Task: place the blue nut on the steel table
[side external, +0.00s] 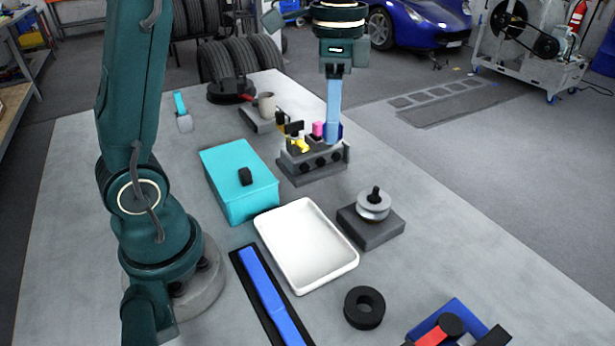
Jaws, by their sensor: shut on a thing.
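My gripper (333,135) points down over the back right part of a grey holder block (318,168). Its light blue fingers are shut on the blue nut (341,129), a dark blue piece showing on both sides of the fingertips. The fingers hide most of the nut, and I cannot tell whether it touches the holder or is just above it. The steel table (440,250) is the wide grey surface under everything.
Pink and yellow pieces stand in the holder, left of my fingers. Bare table lies right of the holder.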

